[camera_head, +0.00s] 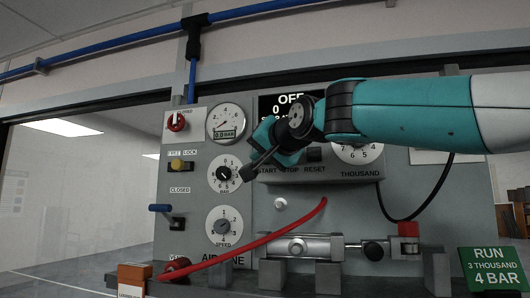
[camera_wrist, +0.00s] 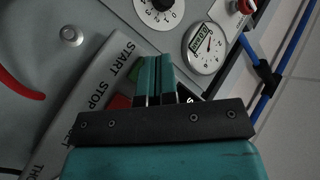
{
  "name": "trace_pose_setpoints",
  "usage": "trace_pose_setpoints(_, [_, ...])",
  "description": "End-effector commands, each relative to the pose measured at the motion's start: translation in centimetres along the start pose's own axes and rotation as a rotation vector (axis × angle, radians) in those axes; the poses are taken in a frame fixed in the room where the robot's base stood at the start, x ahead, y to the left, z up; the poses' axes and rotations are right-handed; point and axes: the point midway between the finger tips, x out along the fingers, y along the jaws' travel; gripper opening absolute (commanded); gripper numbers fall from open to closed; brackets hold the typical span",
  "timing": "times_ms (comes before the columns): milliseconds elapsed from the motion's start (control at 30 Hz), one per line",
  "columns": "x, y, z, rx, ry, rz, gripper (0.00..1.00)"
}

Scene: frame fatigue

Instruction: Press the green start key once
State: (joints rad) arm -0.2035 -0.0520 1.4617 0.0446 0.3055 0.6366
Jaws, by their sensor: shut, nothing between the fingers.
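The green start key (camera_wrist: 136,70) shows only in part in the wrist view, beside the word START and mostly hidden by my fingers. In the head view my gripper and wrist cover it. My gripper (camera_head: 246,173) is shut and empty, its fingertips in front of the panel near the START label (camera_head: 265,169). In the wrist view the shut fingers (camera_wrist: 155,60) reach over the start key's place; I cannot tell whether they touch it. The red stop key (camera_wrist: 120,102) lies right next to the fingers, partly covered. The display (camera_head: 290,99) reads OFF.
A pressure gauge (camera_head: 226,122) reads 0.0 BAR. Dials marked BAR (camera_head: 223,173) and SPEED (camera_head: 224,225), a yellow knob (camera_head: 178,165) and a blue lever (camera_head: 161,208) are at left. A red hose (camera_head: 265,238) crosses below. A green sign (camera_head: 492,270) reads RUN 3 THOUSAND 4 BAR.

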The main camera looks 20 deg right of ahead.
Motion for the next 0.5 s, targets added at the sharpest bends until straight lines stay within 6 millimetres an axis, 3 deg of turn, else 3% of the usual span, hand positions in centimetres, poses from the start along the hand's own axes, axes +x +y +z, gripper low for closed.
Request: trace_pose_setpoints(500, [1.2, 0.93, -0.86, 0.0, 0.0, -0.001, 0.0])
